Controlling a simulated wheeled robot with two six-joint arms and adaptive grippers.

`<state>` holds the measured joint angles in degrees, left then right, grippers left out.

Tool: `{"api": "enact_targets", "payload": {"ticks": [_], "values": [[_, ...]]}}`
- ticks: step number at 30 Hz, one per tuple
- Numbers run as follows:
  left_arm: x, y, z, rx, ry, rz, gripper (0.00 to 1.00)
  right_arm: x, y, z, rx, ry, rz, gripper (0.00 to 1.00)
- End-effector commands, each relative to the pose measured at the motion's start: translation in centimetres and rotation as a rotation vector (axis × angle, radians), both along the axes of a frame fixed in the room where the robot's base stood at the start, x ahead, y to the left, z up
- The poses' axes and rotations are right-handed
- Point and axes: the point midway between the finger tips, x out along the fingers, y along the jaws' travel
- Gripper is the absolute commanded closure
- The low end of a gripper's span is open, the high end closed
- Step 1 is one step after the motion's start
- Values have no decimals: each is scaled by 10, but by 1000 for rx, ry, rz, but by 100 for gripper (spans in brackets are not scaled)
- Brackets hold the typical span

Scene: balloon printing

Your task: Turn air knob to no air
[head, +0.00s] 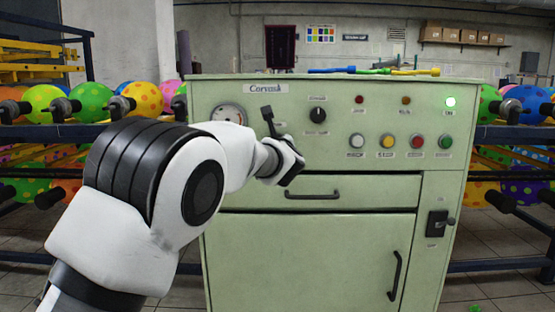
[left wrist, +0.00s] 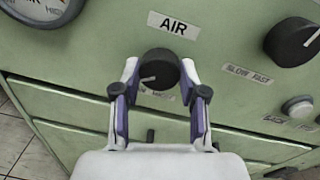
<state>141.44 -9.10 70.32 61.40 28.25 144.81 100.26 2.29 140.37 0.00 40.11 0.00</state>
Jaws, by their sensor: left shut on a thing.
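The air knob (left wrist: 158,68) is a round black dial under the AIR label (left wrist: 174,25) on the pale green machine (head: 310,245). A light pointer mark on it points to the lower left in the left wrist view. My left gripper (left wrist: 159,76) is shut on the knob, with one finger on each side of it. In the head view my left arm reaches to the front panel, and the gripper (head: 290,162) and wrist hide the air knob. Small print below the knob is too blurred to read. My right gripper is out of view.
A pressure gauge (head: 229,114) sits upper left of the air knob. The slow/fast knob (head: 318,115) is to its right, with several buttons beyond. A drawer handle (head: 312,195) sticks out below. Balloon racks stand on both sides.

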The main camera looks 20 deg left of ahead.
Motion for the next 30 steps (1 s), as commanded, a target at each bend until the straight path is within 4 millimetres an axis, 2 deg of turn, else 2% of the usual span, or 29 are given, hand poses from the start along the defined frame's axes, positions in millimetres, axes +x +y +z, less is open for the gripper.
{"api": "enact_targets", "payload": {"ticks": [1,9,28,29,30], "values": [[0,0,-6,-33,-9,0,92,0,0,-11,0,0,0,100],[0,0,-3,-171,-49,0,93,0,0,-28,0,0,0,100],[0,0,0,-226,-63,0,93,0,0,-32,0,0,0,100],[0,0,0,-226,-63,0,51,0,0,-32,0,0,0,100],[0,0,0,-225,-63,0,37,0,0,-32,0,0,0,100]]}}
